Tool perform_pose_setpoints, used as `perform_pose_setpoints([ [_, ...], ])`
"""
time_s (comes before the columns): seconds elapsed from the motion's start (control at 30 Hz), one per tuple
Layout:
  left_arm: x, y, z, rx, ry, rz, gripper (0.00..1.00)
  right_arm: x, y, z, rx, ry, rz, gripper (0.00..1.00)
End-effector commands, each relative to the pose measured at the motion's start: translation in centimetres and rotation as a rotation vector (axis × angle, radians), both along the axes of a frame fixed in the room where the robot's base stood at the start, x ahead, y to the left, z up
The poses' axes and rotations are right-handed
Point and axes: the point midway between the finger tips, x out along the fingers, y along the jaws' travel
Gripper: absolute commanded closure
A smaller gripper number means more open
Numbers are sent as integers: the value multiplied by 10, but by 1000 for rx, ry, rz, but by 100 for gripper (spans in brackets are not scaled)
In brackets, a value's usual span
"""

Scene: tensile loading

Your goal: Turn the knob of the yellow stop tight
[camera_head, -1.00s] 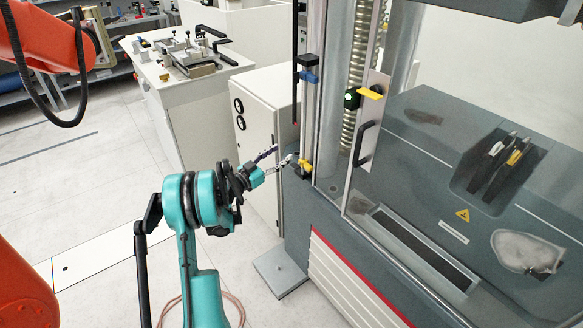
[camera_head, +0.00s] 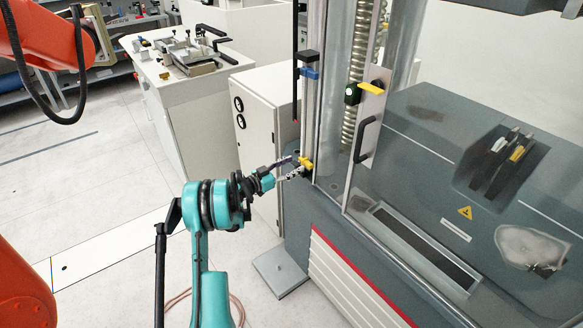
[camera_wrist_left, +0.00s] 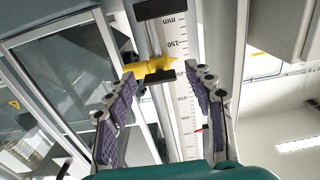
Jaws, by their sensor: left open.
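The yellow stop (camera_head: 306,163) sits low on the vertical rail at the left front edge of the testing machine. In the left wrist view the yellow stop (camera_wrist_left: 148,67) shows its knob and black clamp on a scale marked in mm. My left gripper (camera_head: 296,167) is close beside it, coming from the left. In the left wrist view the fingers of my left gripper (camera_wrist_left: 160,92) with purple pads are spread apart, with the stop just beyond and between their tips. No contact is visible. My right gripper is not in view.
A blue stop (camera_head: 309,73) sits higher on the same rail. The machine's clear door with a black handle (camera_head: 366,140) is to the right. A white cabinet (camera_head: 262,125) stands behind my left gripper. A white table (camera_head: 180,95) with fixtures is further back. The floor at left is clear.

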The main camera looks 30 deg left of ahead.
Motion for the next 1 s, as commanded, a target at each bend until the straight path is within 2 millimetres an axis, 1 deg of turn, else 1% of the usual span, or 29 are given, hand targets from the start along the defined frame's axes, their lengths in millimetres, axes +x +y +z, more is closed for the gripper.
perform_pose_setpoints([
  [0.13,0,0,0,0,0,0,47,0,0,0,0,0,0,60],
  [0.17,0,0,0,0,0,0,54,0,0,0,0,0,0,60],
  [0.2,0,0,0,0,0,0,65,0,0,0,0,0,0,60],
  [0.27,0,0,0,0,0,0,81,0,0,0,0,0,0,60],
  [0.3,0,0,1,0,0,0,91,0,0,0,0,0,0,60],
  [0.33,0,0,1,0,0,0,97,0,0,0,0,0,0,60],
  [0.67,0,0,0,24,-11,0,97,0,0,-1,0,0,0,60],
  [0.87,0,0,0,109,-46,-1,97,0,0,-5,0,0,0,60],
  [1.0,0,0,-1,208,-87,-1,97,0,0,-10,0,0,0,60],
])
